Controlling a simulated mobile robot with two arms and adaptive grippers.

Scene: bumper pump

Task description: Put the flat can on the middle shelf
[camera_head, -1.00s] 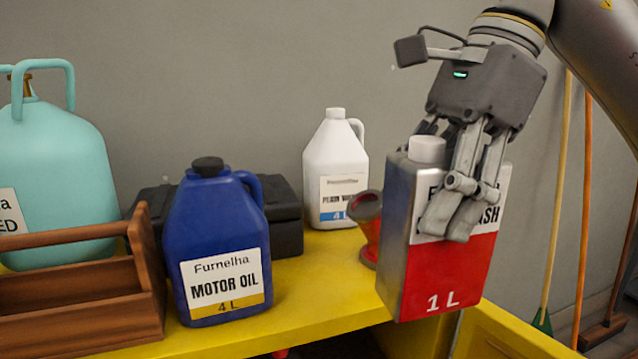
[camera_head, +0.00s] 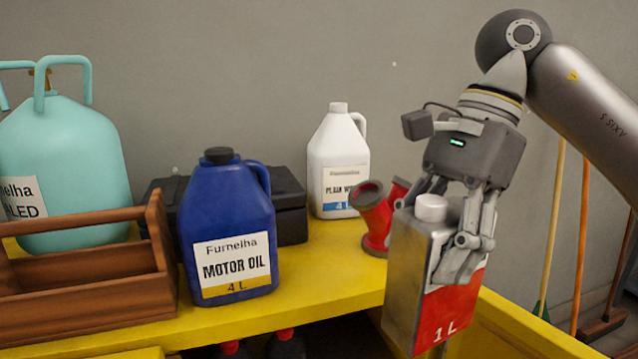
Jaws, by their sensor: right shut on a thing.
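The flat can (camera_head: 410,270) is a silver, red and white rectangular can with a white cap and "1 L" on its front. It is upright with a slight tilt at the right end of the yellow shelf top. My right gripper (camera_head: 462,255) is shut on the flat can from above, its fingers over the can's sides. The can's lower end hangs below the level of the yellow top (camera_head: 330,275), in front of its edge. The middle shelf cannot be made out clearly; a dark space shows under the top. My left gripper is not in view.
On the yellow top stand a blue motor oil jug (camera_head: 228,230), a white jug (camera_head: 338,165), a red funnel-like thing (camera_head: 378,225), a black case (camera_head: 290,205), a wooden tool carrier (camera_head: 85,270) and a teal tank (camera_head: 65,150). Dark objects with red tops (camera_head: 285,343) show below the edge.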

